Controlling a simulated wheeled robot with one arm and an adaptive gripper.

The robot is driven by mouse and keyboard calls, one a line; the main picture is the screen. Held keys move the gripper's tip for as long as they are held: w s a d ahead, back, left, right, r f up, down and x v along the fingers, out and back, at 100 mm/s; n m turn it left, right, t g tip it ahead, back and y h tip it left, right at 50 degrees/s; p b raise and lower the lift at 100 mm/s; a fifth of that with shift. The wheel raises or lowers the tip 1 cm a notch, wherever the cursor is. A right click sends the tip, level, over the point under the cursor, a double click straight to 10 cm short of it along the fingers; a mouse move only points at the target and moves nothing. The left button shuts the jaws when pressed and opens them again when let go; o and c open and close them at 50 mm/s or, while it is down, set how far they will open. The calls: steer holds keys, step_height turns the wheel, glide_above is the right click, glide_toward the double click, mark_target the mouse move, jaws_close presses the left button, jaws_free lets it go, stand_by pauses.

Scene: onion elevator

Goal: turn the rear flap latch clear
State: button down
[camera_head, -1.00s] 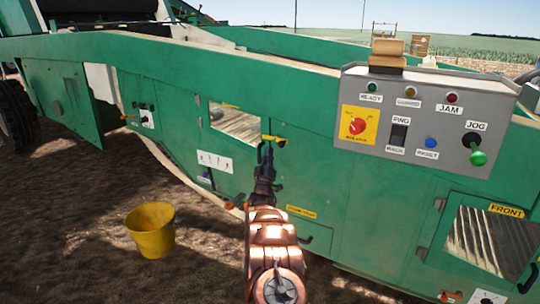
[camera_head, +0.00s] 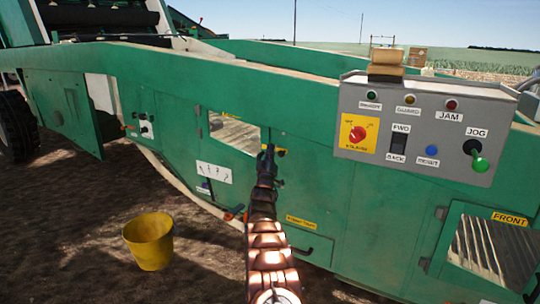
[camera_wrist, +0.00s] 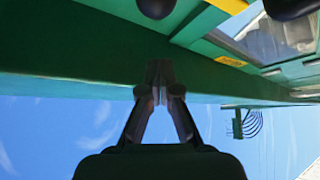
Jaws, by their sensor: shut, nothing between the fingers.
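The rear window flap (camera_head: 236,131) is in the green machine side in the head view, left of my gripper. A small yellow and dark latch (camera_head: 281,152) is just right of the flap's right edge. My gripper (camera_head: 268,150) is shut and empty, right in front of the latch, and hides part of it. I cannot tell whether it touches the latch or how the latch is turned. In the wrist view the shut fingertips (camera_wrist: 158,72) point at a green panel, with a window and yellow label (camera_wrist: 231,61) at upper right. The latch is not clear there.
The grey control box (camera_head: 420,128) stands out from the panel at right. The front flap (camera_head: 490,250) is at lower right. A yellow bucket (camera_head: 149,240) stands on the soil at left. A small handle (camera_head: 234,212) sticks out left of my arm.

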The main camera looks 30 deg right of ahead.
steer(key=shift+w+d+f+b, duration=0.1)
steer(key=shift+d+f+b, duration=0.45)
steer(key=shift+d, duration=0.25)
steer(key=shift+w+d+f+b, duration=0.1)
steer(key=shift+d+f+b, duration=0.45)
steer(key=shift+d, duration=0.2)
